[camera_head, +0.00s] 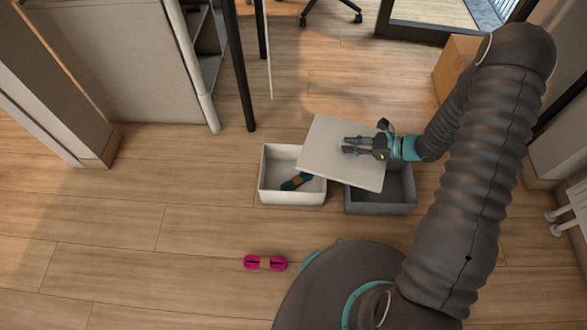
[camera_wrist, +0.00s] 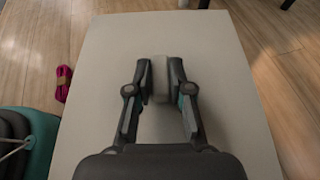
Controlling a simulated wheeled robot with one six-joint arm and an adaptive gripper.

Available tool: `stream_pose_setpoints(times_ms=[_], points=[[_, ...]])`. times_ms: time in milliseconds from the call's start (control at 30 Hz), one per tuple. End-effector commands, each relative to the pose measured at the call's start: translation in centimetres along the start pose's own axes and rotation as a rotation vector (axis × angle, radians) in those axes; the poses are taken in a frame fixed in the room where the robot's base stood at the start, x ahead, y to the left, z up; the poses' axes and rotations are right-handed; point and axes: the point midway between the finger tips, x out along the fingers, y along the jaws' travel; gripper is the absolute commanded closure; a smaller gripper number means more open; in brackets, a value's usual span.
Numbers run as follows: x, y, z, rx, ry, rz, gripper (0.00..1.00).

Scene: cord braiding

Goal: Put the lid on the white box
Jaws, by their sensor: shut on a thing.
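The flat pale lid (camera_head: 325,140) is held tilted above the floor, over the right part of the white box and part of the grey box. My gripper (camera_head: 345,145) is shut on the lid's raised handle. In the wrist view the lid (camera_wrist: 105,60) fills most of the picture, and the fingers close on the light handle (camera_wrist: 160,80). The lid hides the white box there.
A grey box (camera_head: 380,204) stands right beside the white box, partly under the lid. A magenta cord bundle (camera_head: 265,263) lies on the floor in front; it also shows in the wrist view (camera_wrist: 63,82). Dark table legs (camera_head: 240,70) rise behind. Floor at the left is clear.

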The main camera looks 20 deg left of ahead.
Motion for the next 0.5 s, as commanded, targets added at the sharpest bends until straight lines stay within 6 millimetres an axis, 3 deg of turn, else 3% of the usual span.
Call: stream_pose_setpoints(times_ms=[33, 100, 200, 367, 500], points=[[1.9, 1.2, -0.5, -0.024, -0.002, 0.065, 1.0], [3.8, 2.6, -0.9, -0.056, -0.005, 0.138, 1.0], [5.4, 4.1, -1.3, -0.086, -0.009, 0.211, 1.0], [7.1, 4.8, -1.8, -0.106, -0.011, 0.257, 1.0], [9.6, 4.4, -2.2, -0.106, -0.011, 0.26, 1.0]])
